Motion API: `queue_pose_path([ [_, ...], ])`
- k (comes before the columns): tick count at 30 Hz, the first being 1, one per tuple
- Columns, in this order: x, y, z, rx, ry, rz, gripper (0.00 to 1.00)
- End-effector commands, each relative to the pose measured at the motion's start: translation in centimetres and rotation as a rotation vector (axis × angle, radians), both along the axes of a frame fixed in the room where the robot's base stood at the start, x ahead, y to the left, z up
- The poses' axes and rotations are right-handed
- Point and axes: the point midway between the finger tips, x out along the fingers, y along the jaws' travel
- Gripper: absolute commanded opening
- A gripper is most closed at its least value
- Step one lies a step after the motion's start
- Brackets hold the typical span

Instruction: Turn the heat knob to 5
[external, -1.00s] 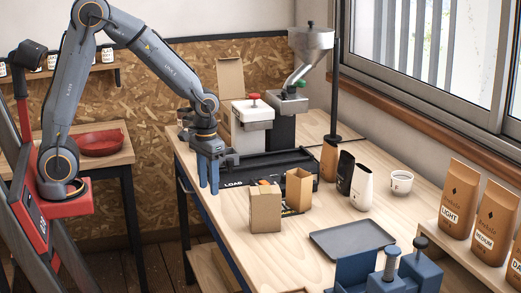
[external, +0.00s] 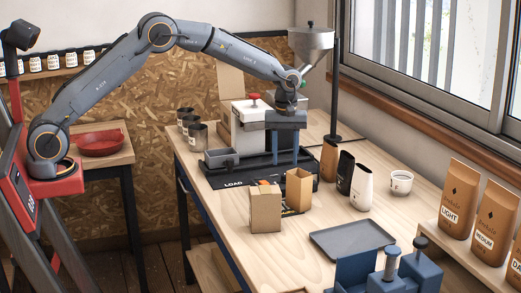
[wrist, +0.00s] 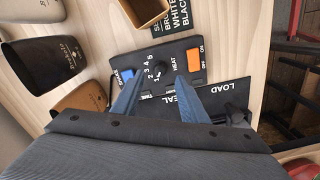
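The black heat knob (wrist: 162,68) sits on a dark control panel in the wrist view, beside the word HEAT and an arc of small numbers. Its exact pointer direction is too small to read. My gripper (wrist: 158,80) is open, with its two blue fingers spread on either side of the knob in that view; I see no contact. The knob is hidden there.
An orange on/off switch (wrist: 194,60) and a blue button (wrist: 126,76) flank the knob. Cardboard boxes (external: 265,212) stand in front of the panel. Black and white canisters (external: 361,188) stand to the right. A grey tray (external: 345,240) lies in front.

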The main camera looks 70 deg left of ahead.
Motion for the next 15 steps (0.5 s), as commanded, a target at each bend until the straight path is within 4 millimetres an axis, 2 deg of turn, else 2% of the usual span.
queue_pose_path([
  [7, -0.1, 0.0, -3.6, 0.000, 0.002, -0.001, 0.40],
  [15, 0.0, 0.0, -5.1, 0.000, 0.000, -0.002, 0.40],
])
